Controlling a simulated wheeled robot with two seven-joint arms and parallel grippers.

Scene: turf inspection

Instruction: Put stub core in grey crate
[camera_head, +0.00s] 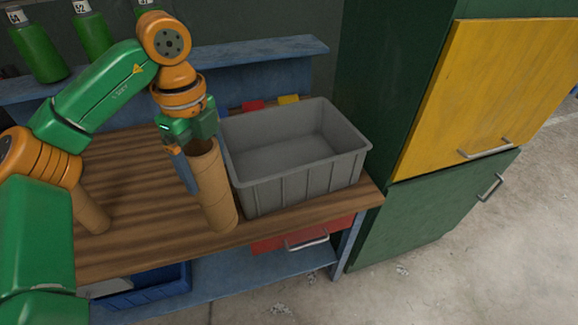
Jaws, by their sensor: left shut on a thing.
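The grey crate (268,190) stands at the right end of the wooden bench, and the inside that shows is empty. A brown cardboard tube, which looks like the stub core (215,190), is upright just left of the crate. My left gripper (197,165) points down and is shut on the wall at the tube's open top. I cannot tell whether the tube's lower end touches the bench. A second brown tube (90,210) is further left, partly hidden behind my left arm. My right gripper is not in view.
The wooden bench (150,215) has clear room between the tubes. A blue shelf (260,52) behind holds green bottles (37,48). A blue bin (150,285) is below the bench. A green cabinet with a yellow door (480,85) stands to the right.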

